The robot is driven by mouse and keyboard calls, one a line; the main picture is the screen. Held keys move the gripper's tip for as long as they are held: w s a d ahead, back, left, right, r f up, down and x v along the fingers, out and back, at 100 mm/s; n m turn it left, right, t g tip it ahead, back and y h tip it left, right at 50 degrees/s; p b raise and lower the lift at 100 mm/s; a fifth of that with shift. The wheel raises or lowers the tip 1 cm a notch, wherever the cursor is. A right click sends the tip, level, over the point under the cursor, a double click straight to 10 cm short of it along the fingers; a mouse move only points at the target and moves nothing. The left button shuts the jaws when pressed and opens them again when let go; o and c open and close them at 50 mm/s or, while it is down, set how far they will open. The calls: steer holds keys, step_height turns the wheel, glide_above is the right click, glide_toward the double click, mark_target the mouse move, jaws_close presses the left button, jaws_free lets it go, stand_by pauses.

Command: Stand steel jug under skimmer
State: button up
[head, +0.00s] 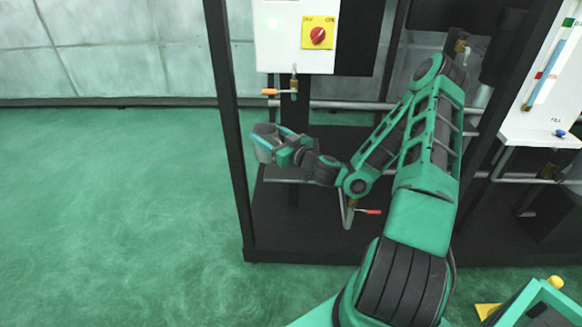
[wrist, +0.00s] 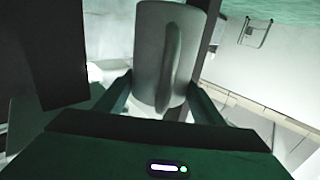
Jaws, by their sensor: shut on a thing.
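My gripper (head: 283,150) is shut on the steel jug (head: 264,141). The jug is a grey cylinder, held off the floor at the left end of my outstretched arm, close to the dark frame's left post. In the wrist view the jug (wrist: 150,60) fills the upper middle between my gripper's fingers (wrist: 155,100), with its long handle facing the camera. A white box (head: 296,35) with a red knob on a yellow plate hangs above and right of the jug. Under it is a small tap (head: 293,82) with an orange lever. I cannot tell for sure which unit is the skimmer.
The dark frame's left post (head: 229,120) stands just left of the jug. A lower valve with a red lever (head: 372,212) sits below my forearm. A white gauge panel (head: 545,85) is at the right. The green floor (head: 110,200) at left is clear.

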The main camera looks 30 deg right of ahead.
steer(key=w+d+f, duration=0.2)
steer(key=d+f, duration=0.9)
steer(key=shift+d, duration=0.4)
steer(key=shift+f, duration=0.1)
steer(key=o, duration=1.5)
steer(key=s+d, duration=0.2)
steer(key=s, duration=1)
